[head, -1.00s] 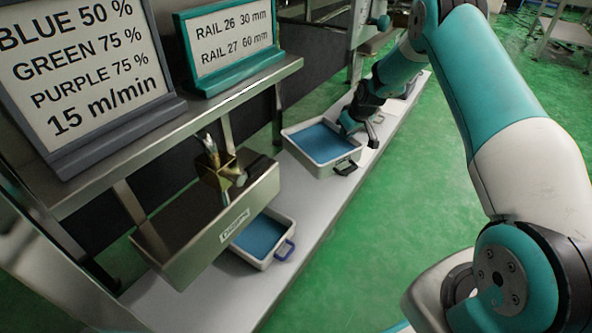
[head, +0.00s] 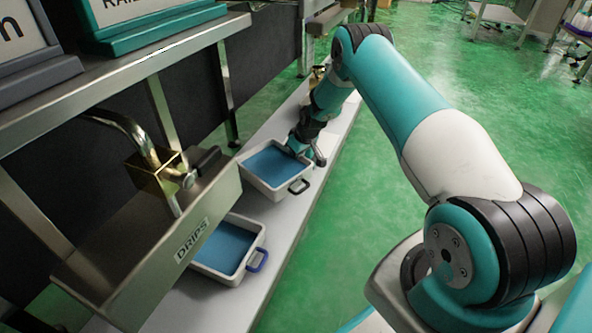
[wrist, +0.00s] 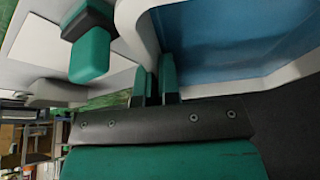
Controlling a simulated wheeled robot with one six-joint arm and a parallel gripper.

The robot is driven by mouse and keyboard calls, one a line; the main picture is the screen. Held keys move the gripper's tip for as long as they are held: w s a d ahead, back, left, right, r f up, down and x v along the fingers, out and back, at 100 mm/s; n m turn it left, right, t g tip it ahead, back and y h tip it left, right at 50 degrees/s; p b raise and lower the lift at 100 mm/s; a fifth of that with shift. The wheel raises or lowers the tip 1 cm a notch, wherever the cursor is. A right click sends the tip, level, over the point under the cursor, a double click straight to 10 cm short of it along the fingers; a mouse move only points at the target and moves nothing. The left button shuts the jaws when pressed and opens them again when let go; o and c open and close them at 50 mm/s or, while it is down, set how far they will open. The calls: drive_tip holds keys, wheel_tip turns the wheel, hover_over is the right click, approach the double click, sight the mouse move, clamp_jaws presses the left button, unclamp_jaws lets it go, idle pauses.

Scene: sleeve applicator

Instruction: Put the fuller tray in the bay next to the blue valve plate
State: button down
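A white tray of blue liquid with a black handle (head: 301,187) stands on the pale shelf. A second white tray with a blue handle (head: 259,261) is nearer, partly hidden by the DRIPS trough; I cannot tell which is fuller. My gripper (head: 302,147) is at the far right corner of the black-handled tray. In the wrist view the two teal fingers (wrist: 156,84) stand close together with the tray's white wall (wrist: 146,38) between them. They look shut on it. I cannot make out a blue valve plate or bay markings.
A steel trough marked DRIPS (head: 191,241) with a brass valve block (head: 153,178) overhangs the near tray. The long pale shelf (head: 284,238) runs away from me, with open green floor (head: 345,210) to its right. A teal block (wrist: 90,55) shows near the fingers.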

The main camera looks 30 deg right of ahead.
sight(296, 165)
drive_tip(key=shift+f+b, duration=1.15)
drive_tip(key=shift+f, duration=1.05)
drive_tip(key=shift+f, duration=0.15)
drive_tip(key=c, duration=1.3)
unclamp_jaws()
drive_tip(key=shift+r, duration=0.35)
drive_tip(key=p+v, duration=0.6)
drive_tip(key=v, duration=0.5)
drive_tip(key=shift+s+r+p, duration=0.2)
drive_tip(key=shift+s+p, duration=0.05)
drive_tip(key=shift+p, duration=0.15)
